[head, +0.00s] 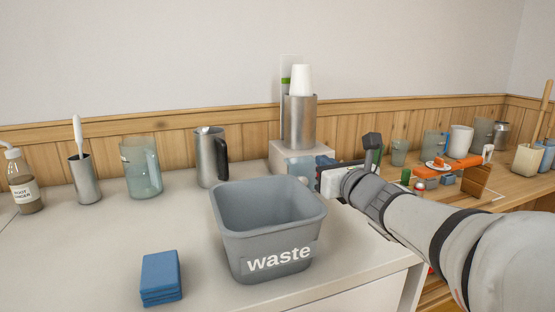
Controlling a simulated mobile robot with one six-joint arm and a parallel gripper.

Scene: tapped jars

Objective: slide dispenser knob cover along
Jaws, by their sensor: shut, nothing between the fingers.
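A steel cylinder (299,122) stands on a white block (290,153) at the back of the counter, with a white cup (301,80) on top. A clear upright piece with a green mark (286,80) shows just behind it. I cannot make out a dispenser knob or its cover; the area right of the block is small and partly covered by my arm. My gripper (321,174) is beside the block's right side, with its fingers shut and empty. Bluish shapes (325,160) show close to it, too small to identify. Whether the gripper touches anything is unclear.
A grey waste bin (268,212) stands in front of the block. A steel jug (211,157), glass jar (141,168) and steel cup (84,180) stand to the left. Blue cloths (161,278) lie in front. The left counter is mostly clear; the wooden table at right is crowded.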

